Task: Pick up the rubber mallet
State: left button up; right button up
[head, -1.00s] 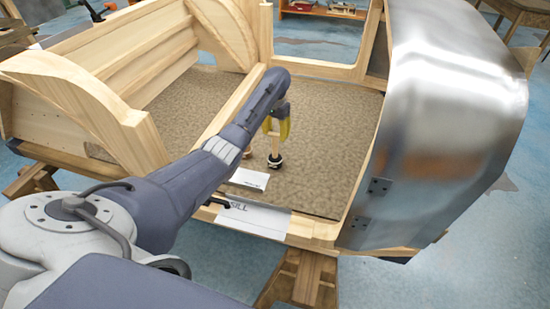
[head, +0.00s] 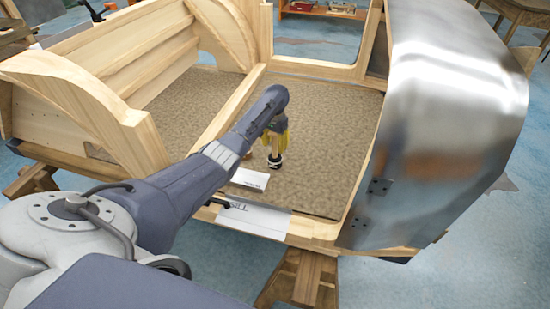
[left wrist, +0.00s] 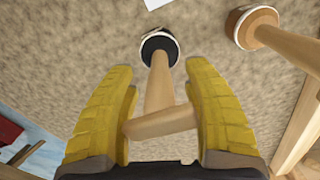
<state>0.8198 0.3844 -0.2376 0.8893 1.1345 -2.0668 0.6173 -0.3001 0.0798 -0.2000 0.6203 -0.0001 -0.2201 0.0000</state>
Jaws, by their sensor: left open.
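A wooden mallet-like tool with a round black end (left wrist: 159,48) stands black end down on the speckled floor panel of the bodyframe. Its wooden shaft (left wrist: 158,85) rises toward the wrist camera, with a wooden crosspiece at its near end. In the head view the black end (head: 275,163) shows just below my left gripper (head: 277,138). The yellow fingers of my left gripper (left wrist: 163,110) are open, one on each side of the shaft and crosspiece. I cannot tell whether they touch it. My right gripper is not in view.
A second wooden tool with a tan round end (left wrist: 255,28) stands close by on the right in the wrist view. A white card (head: 250,179) lies on the panel. A wooden rail (head: 230,108) runs left of my gripper; the curved metal panel (head: 440,120) is at right.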

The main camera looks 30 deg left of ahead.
pick_arm(q)
grip_shut()
jog(key=shift+r, duration=0.15)
dwell(0.4)
